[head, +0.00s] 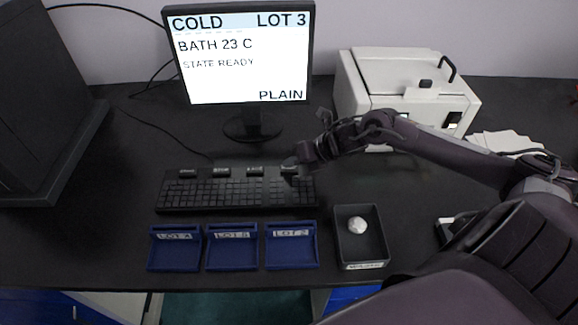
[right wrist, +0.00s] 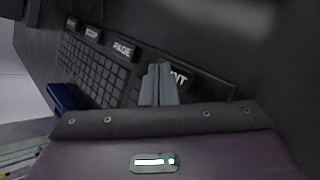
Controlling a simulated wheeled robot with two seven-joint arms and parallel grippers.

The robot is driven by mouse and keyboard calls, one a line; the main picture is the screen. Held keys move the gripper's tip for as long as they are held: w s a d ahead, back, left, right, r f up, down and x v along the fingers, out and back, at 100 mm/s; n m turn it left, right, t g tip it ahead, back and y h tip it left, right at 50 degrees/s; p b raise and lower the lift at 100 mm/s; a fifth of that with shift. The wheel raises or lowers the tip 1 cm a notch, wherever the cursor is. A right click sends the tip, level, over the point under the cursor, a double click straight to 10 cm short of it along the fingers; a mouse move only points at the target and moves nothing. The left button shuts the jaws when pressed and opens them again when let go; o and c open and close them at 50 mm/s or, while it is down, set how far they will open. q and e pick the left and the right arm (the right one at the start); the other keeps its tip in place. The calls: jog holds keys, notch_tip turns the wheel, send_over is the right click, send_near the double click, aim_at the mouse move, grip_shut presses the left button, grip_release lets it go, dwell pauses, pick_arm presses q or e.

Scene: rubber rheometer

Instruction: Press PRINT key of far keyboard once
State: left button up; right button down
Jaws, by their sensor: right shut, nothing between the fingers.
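The black keyboard (head: 236,193) lies on the dark table below the monitor, with several labelled raised keys along its back edge. In the right wrist view the labels include PAGE (right wrist: 123,48) and a key ending in "NT" (right wrist: 184,79), its first letters hidden by my fingers. My right gripper (head: 290,163) is shut and empty, with its tips at the rightmost raised key in the head view. In the right wrist view the shut fingers (right wrist: 159,72) overlap the left part of that key. I cannot tell whether they touch it. My left gripper is not in view.
The monitor (head: 249,60) reads COLD, LOT 3, STATE READY. Blue trays (head: 233,262) with lot labels stand in front of the keyboard. A black tray (head: 343,250) holding a white lump is to their right. A white machine (head: 362,95) stands at the back right.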

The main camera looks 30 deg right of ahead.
aim_at(293, 170)
jog(key=shift+r, duration=0.4)
jog(key=shift+r+p, duration=1.9)
jog(key=shift+r, duration=0.7)
jog(key=shift+f, duration=0.1)
